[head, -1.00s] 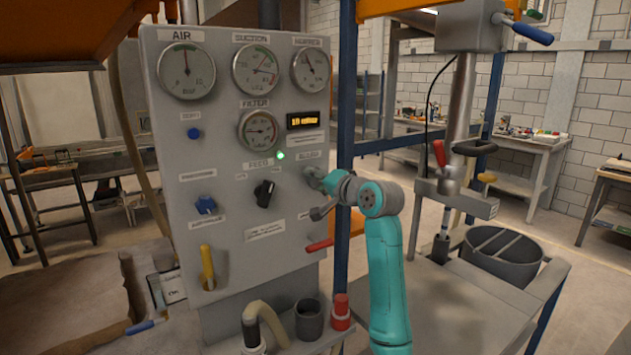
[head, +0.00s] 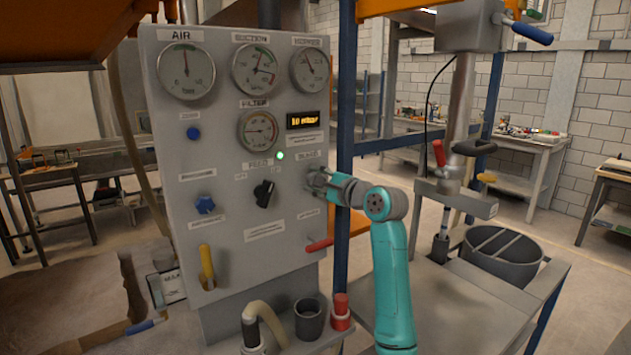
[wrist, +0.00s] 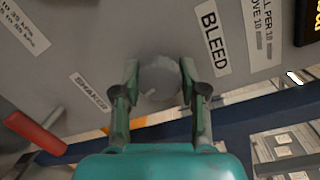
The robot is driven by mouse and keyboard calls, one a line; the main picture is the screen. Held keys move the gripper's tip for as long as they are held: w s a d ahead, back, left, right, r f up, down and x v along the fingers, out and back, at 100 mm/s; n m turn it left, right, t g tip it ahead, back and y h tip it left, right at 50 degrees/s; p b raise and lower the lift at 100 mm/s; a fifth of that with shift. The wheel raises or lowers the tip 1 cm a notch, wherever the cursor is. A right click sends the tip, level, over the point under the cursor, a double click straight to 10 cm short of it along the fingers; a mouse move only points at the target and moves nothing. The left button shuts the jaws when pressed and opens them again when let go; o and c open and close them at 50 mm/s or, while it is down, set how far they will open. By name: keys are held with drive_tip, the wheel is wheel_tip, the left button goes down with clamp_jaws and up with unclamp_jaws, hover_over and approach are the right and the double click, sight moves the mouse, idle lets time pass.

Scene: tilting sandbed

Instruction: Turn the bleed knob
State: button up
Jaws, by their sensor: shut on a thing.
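The bleed knob (wrist: 160,78) is a round grey knob with a pale mark on its face, beside the BLEED label (wrist: 213,36) in the wrist view. My gripper (wrist: 159,84) has one finger on each side of the knob and is shut on it. In the head view my gripper (head: 319,183) is at the right side of the grey control panel (head: 235,215), below the small label, and hides most of the knob.
A black selector knob (head: 264,194) and a blue knob (head: 205,205) sit left of my gripper. A red lever (head: 319,245) sticks out below it, also in the wrist view (wrist: 36,132). A blue post (head: 345,120) stands just right of the panel.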

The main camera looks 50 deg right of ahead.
drive_tip(key=m, duration=0.5)
drive_tip(key=shift+f+t, duration=0.2)
drive_tip(key=shift+t, duration=0.1)
drive_tip(key=m, duration=0.6)
drive_tip(key=shift+m+t, duration=0.3)
drive_tip(key=o, duration=1.2)
drive_tip(key=shift+c, duration=0.2)
drive_tip(key=shift+r, duration=0.1)
drive_tip(key=s+a, duration=0.2)
drive_tip(key=s, duration=0.9)
drive_tip(key=shift+s+f, duration=0.4)
drive_tip(key=shift+f, duration=0.05)
